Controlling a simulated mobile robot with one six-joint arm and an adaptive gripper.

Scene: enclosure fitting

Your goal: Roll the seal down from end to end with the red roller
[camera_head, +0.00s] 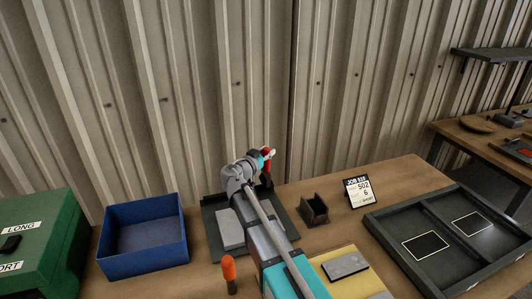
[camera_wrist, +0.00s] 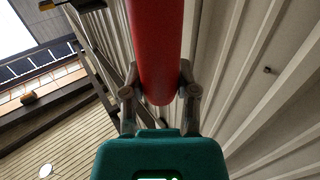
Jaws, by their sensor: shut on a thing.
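My gripper (camera_wrist: 157,84) is shut on the red roller (camera_wrist: 155,45), with one finger on each side of its red shaft. In the head view, the red roller (camera_head: 266,154) is up at the end of my arm, apart from the bench, in front of the ribbed wall. A dark tray (camera_head: 212,246) lies below and behind my arm, with a light grey part (camera_head: 228,226) in it. My arm hides much of this tray. I cannot make out the seal in either view.
A blue bin (camera_head: 145,262) and a green box (camera_head: 40,245) stand left. An orange-topped tool (camera_head: 229,268) stands in front. Right are a small dark holder (camera_head: 314,211), a job card (camera_head: 359,190), a yellow mat (camera_head: 342,289) bearing a grey block (camera_head: 345,266), and a large divided tray (camera_head: 395,250).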

